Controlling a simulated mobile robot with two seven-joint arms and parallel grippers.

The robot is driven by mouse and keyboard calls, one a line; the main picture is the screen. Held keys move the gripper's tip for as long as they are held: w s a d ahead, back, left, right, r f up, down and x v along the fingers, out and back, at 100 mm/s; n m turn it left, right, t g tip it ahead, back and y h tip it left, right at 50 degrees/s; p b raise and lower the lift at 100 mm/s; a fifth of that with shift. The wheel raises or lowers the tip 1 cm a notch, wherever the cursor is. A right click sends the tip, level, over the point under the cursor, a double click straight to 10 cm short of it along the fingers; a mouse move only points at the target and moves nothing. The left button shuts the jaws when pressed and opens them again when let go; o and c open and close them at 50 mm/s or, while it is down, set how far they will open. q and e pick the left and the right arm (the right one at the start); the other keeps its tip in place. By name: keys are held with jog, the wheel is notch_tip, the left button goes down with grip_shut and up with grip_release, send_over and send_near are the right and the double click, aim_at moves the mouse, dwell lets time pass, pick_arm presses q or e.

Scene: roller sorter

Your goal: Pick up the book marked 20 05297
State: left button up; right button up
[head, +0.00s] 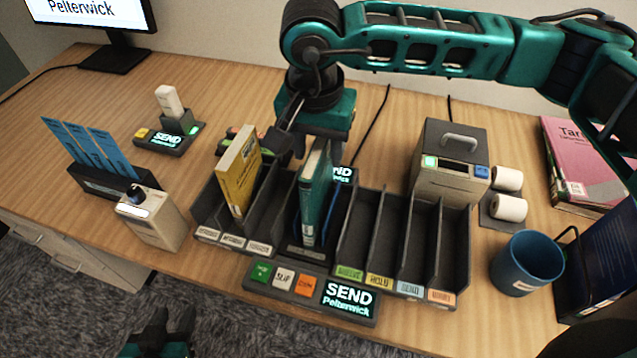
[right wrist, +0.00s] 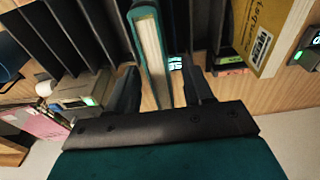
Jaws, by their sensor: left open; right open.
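No label reading 20 05297 is legible in either view. A teal book (head: 314,195) stands upright in a middle slot of the dark sorter, a white label low on its spine; it also shows in the right wrist view (right wrist: 150,45). My right gripper (head: 318,150) is at the top of this book. In the right wrist view its open fingers (right wrist: 162,88) lie either side of the book's line, with gaps showing. A yellow book (head: 238,172) leans in a slot to the left and shows a barcode label (right wrist: 261,46). My left gripper (head: 168,335) is open and empty at the bottom edge.
The slotted sorter (head: 408,235) has empty slots to the right. A button panel (head: 310,294) lies in front. A grey box device (head: 450,165), paper rolls (head: 508,208), blue mug (head: 526,263) and pink books (head: 580,160) stand right. A beige device (head: 150,217) stands left.

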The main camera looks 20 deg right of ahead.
jog(key=shift+w+d+f, duration=0.1)
jog(key=shift+f, duration=1.2)
grip_shut()
jog(key=shift+r, duration=0.1)
